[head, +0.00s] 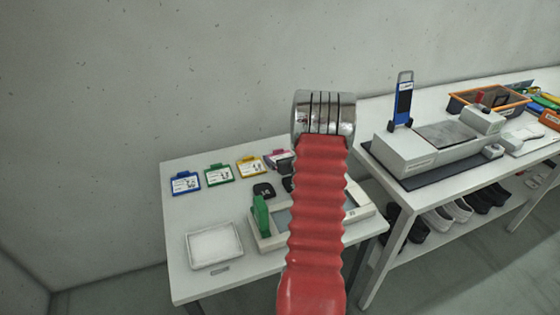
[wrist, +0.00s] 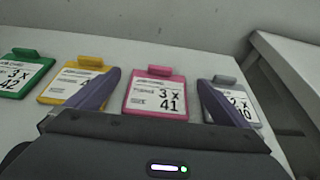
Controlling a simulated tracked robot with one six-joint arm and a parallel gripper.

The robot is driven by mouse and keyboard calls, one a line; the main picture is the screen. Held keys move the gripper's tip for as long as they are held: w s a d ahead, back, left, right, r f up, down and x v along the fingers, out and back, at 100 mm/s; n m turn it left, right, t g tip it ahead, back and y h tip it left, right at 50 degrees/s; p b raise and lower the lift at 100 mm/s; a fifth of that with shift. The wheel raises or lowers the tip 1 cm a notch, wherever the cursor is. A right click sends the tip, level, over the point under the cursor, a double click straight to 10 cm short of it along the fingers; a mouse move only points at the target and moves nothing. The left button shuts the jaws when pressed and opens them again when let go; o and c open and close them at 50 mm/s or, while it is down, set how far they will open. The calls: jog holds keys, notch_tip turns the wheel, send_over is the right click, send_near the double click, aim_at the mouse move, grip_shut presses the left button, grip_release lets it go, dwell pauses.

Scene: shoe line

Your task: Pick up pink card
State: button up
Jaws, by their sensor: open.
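The pink card (wrist: 155,91) lies on the white table and carries a white label reading "3 x 41". In the head view the pink card (head: 278,155) is partly hidden behind my red arm. My gripper (wrist: 158,78) is open, with one finger on each side of the pink card in the picture. Nothing is held between the fingers. The left finger overlaps the yellow card in the picture, and the right finger overlaps the grey card.
The yellow card (wrist: 78,82) and green card (wrist: 22,74) lie left of the pink one, the grey card (wrist: 234,101) right. A blue card (head: 186,183) and white tray (head: 214,246) share the table (head: 190,280). A taller bench (head: 370,105) stands right.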

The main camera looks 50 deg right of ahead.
aim_at(279, 152)
jog(key=x, duration=0.4)
jog(key=shift+w+a, duration=0.1)
dwell(0.4)
jog(key=c, duration=1.1)
